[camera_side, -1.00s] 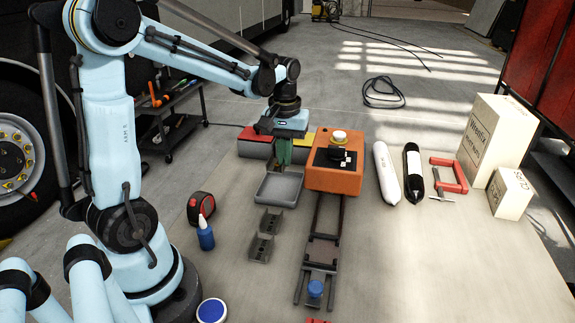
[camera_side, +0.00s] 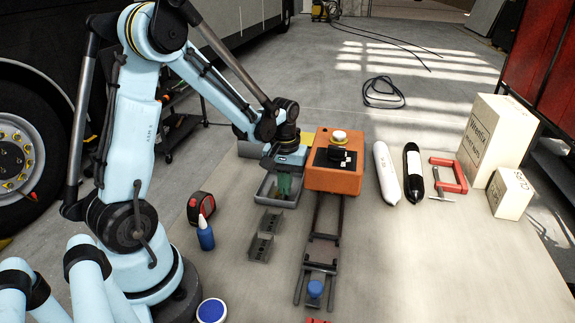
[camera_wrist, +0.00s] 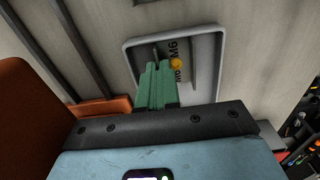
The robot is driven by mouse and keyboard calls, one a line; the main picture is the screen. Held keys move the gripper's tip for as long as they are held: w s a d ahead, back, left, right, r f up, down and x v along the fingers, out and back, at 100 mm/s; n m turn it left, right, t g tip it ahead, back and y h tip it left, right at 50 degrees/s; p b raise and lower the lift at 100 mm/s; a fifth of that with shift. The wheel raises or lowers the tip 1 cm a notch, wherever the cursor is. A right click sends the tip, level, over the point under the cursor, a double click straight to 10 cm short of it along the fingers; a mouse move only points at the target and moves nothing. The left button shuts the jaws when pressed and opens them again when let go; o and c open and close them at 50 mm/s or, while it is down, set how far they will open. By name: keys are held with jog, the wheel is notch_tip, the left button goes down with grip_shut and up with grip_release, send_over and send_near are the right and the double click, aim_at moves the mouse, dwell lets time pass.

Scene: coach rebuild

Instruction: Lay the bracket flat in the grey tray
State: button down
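The grey tray (camera_side: 264,187) stands on the worktop, left of the orange block. My gripper (camera_side: 285,186) has green fingers, which reach down over the tray. In the wrist view, the green fingertips (camera_wrist: 160,68) are close together inside the outline of the tray (camera_wrist: 219,60). A grey bracket (camera_wrist: 187,72) with lettering and an orange spot shows at the fingertips; the fingers look shut on one side of it. The fingers hide part of it. I cannot tell whether it touches the tray floor. In the side view my gripper covers it.
Two similar grey brackets (camera_side: 270,222) (camera_side: 260,248) lie in front of the tray. The orange block (camera_side: 335,178) stands close on the right, with a dark rail frame (camera_side: 322,252) before it. A blue bottle (camera_side: 205,235) and tape measure (camera_side: 201,207) are at left.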

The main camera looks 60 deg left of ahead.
jog(key=shift+f, duration=0.1)
jog(key=c, duration=1.4)
grip_release()
jog(key=shift+o, duration=0.2)
notch_tip(320, 180, up, 12)
jog(key=shift+d, duration=0.1)
jog(key=s+d+m+t, duration=0.3)
jog(key=d+m, duration=0.1)
jog(key=d, duration=0.2)
jog(key=s+d+m+t, duration=0.2)
jog(key=d+m+t, duration=0.2)
jog(key=d+m, duration=0.1)
jog(key=shift+s+d+r, duration=0.35)
jog(key=shift+s+d, duration=0.05)
jog(key=shift+d, duration=0.5)
